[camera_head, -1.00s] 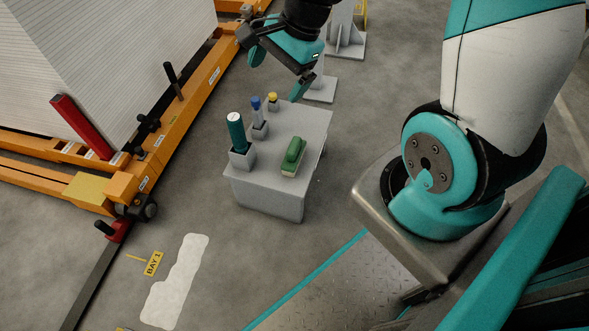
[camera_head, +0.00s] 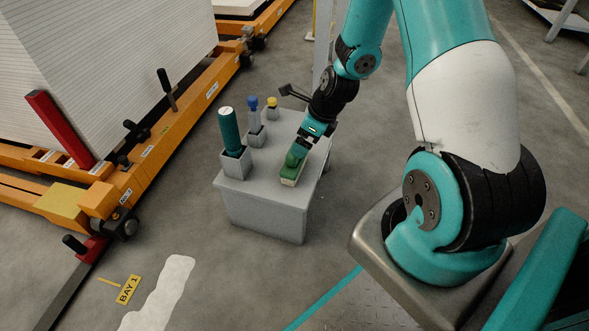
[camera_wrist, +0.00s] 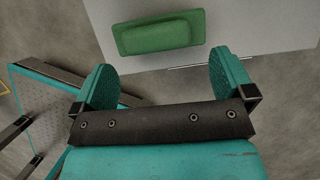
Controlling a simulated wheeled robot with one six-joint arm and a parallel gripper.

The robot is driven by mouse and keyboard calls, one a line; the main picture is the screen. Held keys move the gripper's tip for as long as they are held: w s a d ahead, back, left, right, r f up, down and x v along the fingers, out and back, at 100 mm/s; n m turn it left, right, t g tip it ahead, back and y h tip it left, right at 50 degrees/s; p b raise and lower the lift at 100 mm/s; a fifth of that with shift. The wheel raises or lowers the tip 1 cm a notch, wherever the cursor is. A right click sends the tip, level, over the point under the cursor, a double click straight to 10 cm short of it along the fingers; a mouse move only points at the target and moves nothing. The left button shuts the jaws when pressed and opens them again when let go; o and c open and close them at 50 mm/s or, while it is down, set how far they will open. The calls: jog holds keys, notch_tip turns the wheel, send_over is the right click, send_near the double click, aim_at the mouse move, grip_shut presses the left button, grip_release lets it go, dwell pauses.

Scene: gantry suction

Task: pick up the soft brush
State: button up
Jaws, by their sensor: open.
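The soft brush appears to be the green block with a pale underside (camera_head: 290,178) lying on the grey stand (camera_head: 238,190), near its right front edge. In the wrist view the green brush (camera_wrist: 160,35) lies beyond the fingertips, roughly centred between them and not between the fingers. My gripper (camera_head: 299,150) is just above and behind the brush, overlapping its far end in the head view. In the wrist view my gripper (camera_wrist: 163,75) has its two teal fingers wide apart and empty. I cannot tell the exact height gap.
A teal cylinder (camera_head: 230,132) stands in a grey holder at the stand's left. A blue-topped item (camera_head: 254,115) and a yellow-topped item (camera_head: 272,106) stand behind it. An orange frame with stacked sheets (camera_head: 110,75) is at the left.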

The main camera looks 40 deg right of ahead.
aim_at(295, 160)
jog(key=shift+a+b+x, duration=0.15)
jog(key=shift+b+x, duration=1)
jog(key=shift+x, duration=0.45)
jog(key=shift+a+b+x, duration=0.1)
jog(key=shift+b+x, duration=1.05)
jog(key=shift+x, duration=0.4)
jog(key=shift+r, duration=0.2)
jog(key=c, duration=0.7)
jog(key=shift+c, duration=0.2)
jog(key=shift+r, duration=0.1)
